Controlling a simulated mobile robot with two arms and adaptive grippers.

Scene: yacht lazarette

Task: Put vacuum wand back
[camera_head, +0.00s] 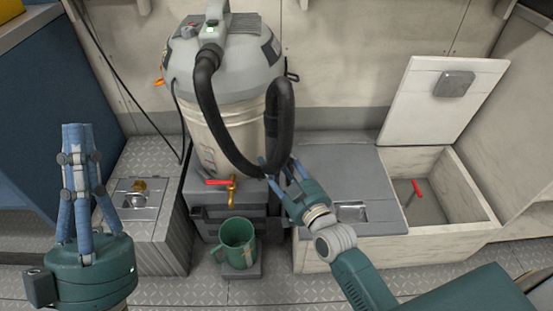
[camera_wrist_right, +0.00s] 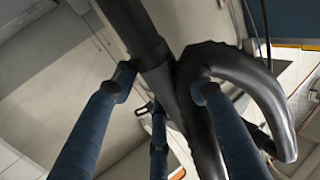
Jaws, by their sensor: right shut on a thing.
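The vacuum (camera_head: 228,75) stands upright at the back centre, with a grey lid and a pale drum. A black hose runs from its top down in a loop to the black wand (camera_head: 279,110), whose upper end bends over beside the drum. My right gripper (camera_head: 279,168) is shut on the wand low down, at the front right of the drum. In the right wrist view the black wand (camera_wrist_right: 205,125) passes between the blue fingers, and its curved end hangs at the right. My left gripper (camera_head: 78,132) points upward at the left, apart from everything; its finger gap is unclear.
A green mug (camera_head: 237,243) stands below a brass tap (camera_head: 231,190) with a red handle. At the right, an open locker (camera_head: 455,190) has its lid (camera_head: 440,100) raised and a red-handled item (camera_head: 416,188) inside. A treadplate box (camera_head: 150,210) stands at the left.

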